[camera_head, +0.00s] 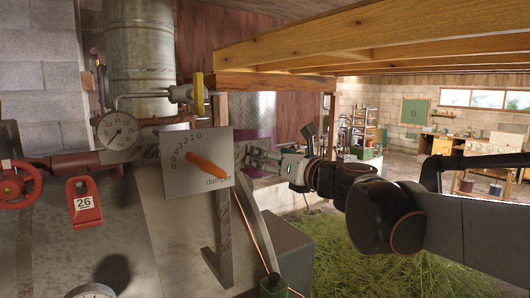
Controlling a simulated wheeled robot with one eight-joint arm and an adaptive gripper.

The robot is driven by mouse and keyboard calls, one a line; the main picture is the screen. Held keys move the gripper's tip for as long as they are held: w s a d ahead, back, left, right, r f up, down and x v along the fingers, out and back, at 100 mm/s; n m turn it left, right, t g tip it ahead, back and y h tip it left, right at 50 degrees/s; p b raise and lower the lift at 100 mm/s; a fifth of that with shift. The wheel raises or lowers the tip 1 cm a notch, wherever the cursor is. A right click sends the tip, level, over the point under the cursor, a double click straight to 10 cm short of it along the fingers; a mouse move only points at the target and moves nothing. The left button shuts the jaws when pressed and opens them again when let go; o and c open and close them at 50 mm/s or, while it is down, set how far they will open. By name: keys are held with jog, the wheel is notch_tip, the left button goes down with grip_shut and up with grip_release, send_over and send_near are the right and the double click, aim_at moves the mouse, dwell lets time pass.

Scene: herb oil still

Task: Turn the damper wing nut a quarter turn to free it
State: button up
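The damper plate (168,170) is a grey square with a number scale and the word "damper", left of the middle. An orange pointer (207,166) lies slantwise across it, its lower right end near the word. I cannot make out a separate wing nut on the plate or pointer. My gripper (254,158) reaches in from the right and points left, just right of the plate. Its fingers look spread apart with nothing between them, though they are small in view. It appears apart from the pointer.
A round gauge (117,131), a red valve wheel (18,184) and a red tag marked 26 (84,203) are on the left. A yellow-handled valve (198,95) is above the plate. A wooden beam (390,48) runs overhead. Grass (350,262) lies below my arm.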

jog(key=shift+x, duration=1.15)
jog(key=shift+c, duration=0.2)
jog(key=c, duration=0.9)
jog(key=shift+c, duration=0.2)
jog(key=n+b, duration=0.1)
jog(key=n, duration=0.3)
jog(key=shift+n, duration=0.4)
jog(key=n+b, duration=0.1)
jog(key=n, duration=0.3)
jog(key=shift+n+b, duration=0.3)
jog(key=shift+b, duration=0.05)
jog(key=n+b, duration=0.1)
jog(key=n, duration=0.3)
jog(key=shift+n, duration=0.3)
jog(key=shift+r+n+b, duration=0.1)
jog(key=shift+n+b, duration=0.25)
jog(key=shift+n, duration=1.75)
